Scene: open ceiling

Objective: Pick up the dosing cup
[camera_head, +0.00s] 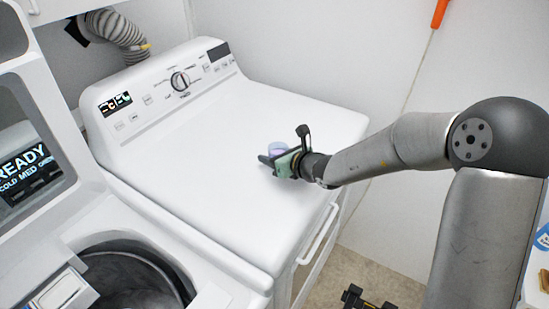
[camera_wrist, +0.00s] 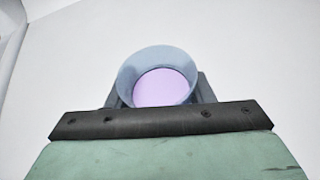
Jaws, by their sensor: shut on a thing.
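The dosing cup (camera_head: 277,148) is small and bluish, with a lilac inside. It is at my gripper (camera_head: 282,160), over the right part of the white dryer top (camera_head: 215,150). In the wrist view the cup (camera_wrist: 128,78) shows its open round rim and lilac inside, between the dark finger parts. My gripper is shut on the cup. The gripper's green body hides the cup's lower part, so I cannot tell whether its base touches the dryer top.
A washer with an open drum (camera_head: 130,275) stands at the front left, its lid with a READY display raised. The dryer's control panel (camera_head: 170,85) rises at the back. The dryer top is otherwise clear. A wall (camera_head: 375,50) stands to the right.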

